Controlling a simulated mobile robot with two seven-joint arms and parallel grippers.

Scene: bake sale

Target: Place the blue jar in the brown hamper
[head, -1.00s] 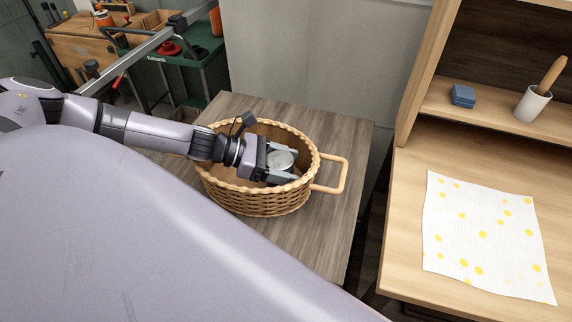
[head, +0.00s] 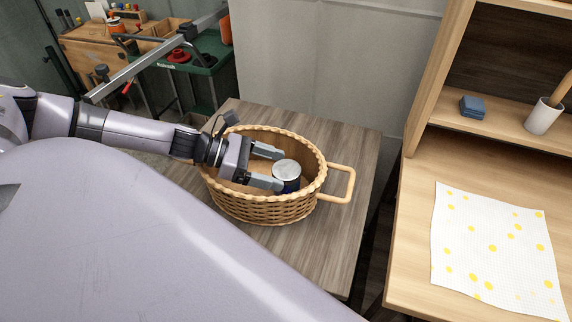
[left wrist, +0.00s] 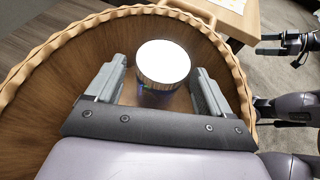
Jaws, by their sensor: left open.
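The blue jar (head: 287,172) with a silver lid stands inside the brown hamper (head: 262,208), a wicker basket with a loop handle at its right. The jar also shows in the left wrist view (left wrist: 163,72), seen from above with its lid bright white. My left gripper (head: 272,167) reaches over the hamper's left rim and is open. Its fingers show in the left wrist view (left wrist: 160,92), on either side of the jar with gaps between. The jar's lower part is partly hidden by a finger in the head view.
The hamper stands on a grey wooden table (head: 335,235). To the right is a desk (head: 415,255) with a yellow-dotted white sheet (head: 500,255), blue coasters (head: 472,107) and a white cup (head: 543,117) holding a wooden utensil.

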